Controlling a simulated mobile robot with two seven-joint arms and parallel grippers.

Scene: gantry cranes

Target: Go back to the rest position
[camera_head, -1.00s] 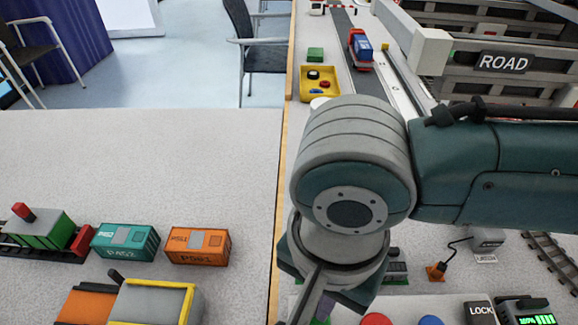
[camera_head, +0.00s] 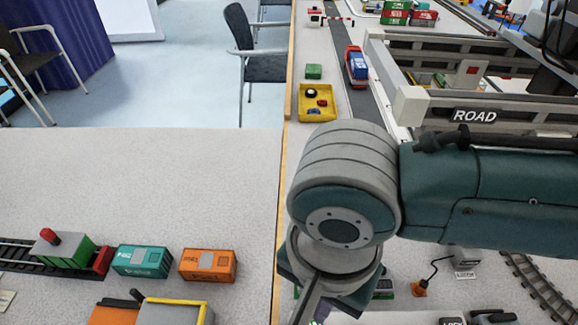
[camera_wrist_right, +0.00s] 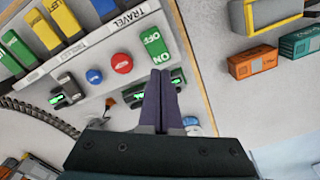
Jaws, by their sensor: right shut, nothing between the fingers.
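My right arm enters the head view from the right, its wrist pointing down over the near table. Its gripper (camera_wrist_right: 160,74) is shut and empty in the right wrist view, the two purple-grey fingers side by side. The fingers are mostly hidden behind my wrist in the head view. In the wrist view the fingertips appear just below a green ON/OFF switch (camera_wrist_right: 154,42), beside a red button (camera_wrist_right: 122,63) and a blue button (camera_wrist_right: 94,76). I cannot tell their height over the panel. My left gripper is in neither view.
A teal container (camera_head: 142,261) and an orange container (camera_head: 207,265) stand left of my wrist, beside a green train wagon (camera_head: 64,250). A yellow tray (camera_head: 317,103) and a truck (camera_head: 356,67) lie beyond it. A gantry with a ROAD sign (camera_head: 475,115) stands at right. The left table's middle is clear.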

